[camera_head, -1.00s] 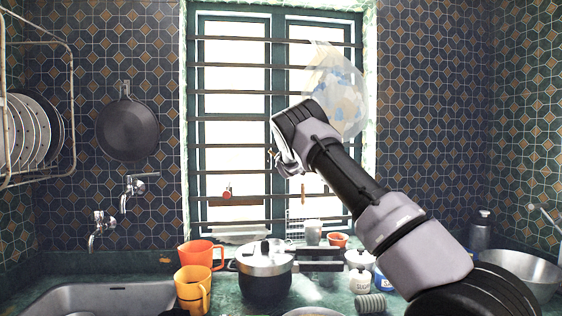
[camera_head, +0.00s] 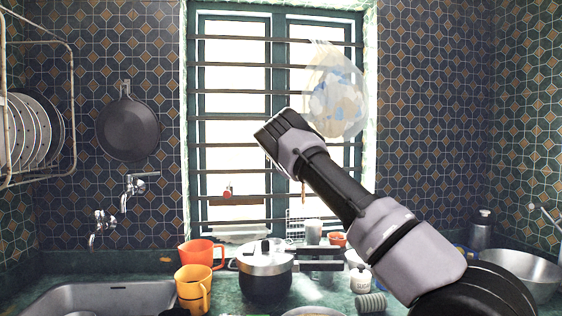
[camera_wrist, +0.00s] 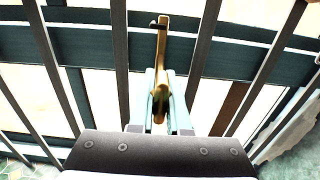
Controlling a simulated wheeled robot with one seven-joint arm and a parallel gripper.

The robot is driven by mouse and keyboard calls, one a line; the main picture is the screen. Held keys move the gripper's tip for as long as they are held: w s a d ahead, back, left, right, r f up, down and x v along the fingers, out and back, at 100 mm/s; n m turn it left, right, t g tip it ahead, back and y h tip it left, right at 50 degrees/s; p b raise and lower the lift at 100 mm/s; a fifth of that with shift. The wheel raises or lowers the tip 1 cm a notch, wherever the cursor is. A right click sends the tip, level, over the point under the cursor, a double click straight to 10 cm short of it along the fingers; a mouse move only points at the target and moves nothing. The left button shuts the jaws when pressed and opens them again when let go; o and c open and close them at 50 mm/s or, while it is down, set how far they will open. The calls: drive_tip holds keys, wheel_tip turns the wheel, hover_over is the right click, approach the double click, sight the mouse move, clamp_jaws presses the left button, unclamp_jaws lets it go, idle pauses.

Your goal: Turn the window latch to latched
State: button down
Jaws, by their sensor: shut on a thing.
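The window latch (camera_wrist: 162,45) is a brass-coloured lever on the teal window frame. In the wrist view it runs down from the frame to my gripper (camera_wrist: 160,110). The two pale fingers are shut on its near end, one on each side. In the head view my gripper is in front of the window's middle post, and my own wrist hides the fingers and the latch.
Dark horizontal bars (camera_head: 232,92) cross the window (camera_head: 230,150) around my gripper. A translucent bag (camera_head: 335,100) hangs on the bars to the right. Below stand a pressure cooker (camera_head: 265,275), orange mugs (camera_head: 202,252) and a sugar jar (camera_head: 361,281).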

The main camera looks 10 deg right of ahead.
idle(0.4)
drive_tip(key=c, duration=0.9)
unclamp_jaws()
drive_tip(key=shift+s, duration=0.1)
drive_tip(key=s, duration=1)
drive_tip(key=shift+s, duration=0.35)
